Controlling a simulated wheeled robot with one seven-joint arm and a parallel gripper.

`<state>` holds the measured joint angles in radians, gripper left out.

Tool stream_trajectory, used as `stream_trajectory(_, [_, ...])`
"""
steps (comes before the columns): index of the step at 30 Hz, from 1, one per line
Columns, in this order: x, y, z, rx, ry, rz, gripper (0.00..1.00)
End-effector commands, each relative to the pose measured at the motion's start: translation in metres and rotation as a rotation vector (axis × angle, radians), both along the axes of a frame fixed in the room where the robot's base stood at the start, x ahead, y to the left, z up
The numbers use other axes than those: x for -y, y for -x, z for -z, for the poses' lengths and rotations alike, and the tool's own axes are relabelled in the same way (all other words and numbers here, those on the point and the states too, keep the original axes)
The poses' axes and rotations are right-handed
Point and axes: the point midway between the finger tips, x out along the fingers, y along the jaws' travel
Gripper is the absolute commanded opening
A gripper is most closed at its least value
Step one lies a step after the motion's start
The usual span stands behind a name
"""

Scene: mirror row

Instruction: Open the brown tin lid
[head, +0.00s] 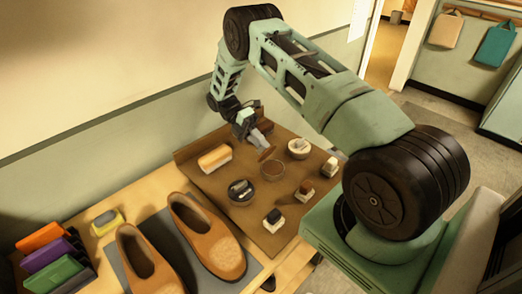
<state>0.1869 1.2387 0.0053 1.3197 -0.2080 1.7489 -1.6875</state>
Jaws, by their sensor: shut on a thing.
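The fingertips are small in this view and partly blend with the lid.
Beside the tin on the board (192,168) are an orange-and-white brush (215,158), a dark-filled round tin (241,190), a pale round container (298,147) and several small dark-topped blocks (273,220). Brown shoes (205,237) stand on a grey mat, left of the board.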

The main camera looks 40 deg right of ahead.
Motion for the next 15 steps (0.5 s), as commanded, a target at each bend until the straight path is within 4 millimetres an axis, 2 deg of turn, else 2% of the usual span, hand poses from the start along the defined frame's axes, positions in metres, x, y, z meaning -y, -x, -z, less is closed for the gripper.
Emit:
stream_trajectory(1, [0.0002, -0.0021, 0.0058, -0.02, 0.002, 0.0, 0.0])
stream_trajectory(15, [-0.0005, -0.0055, 0.0031, -0.122, 0.003, 0.0, 0.0])
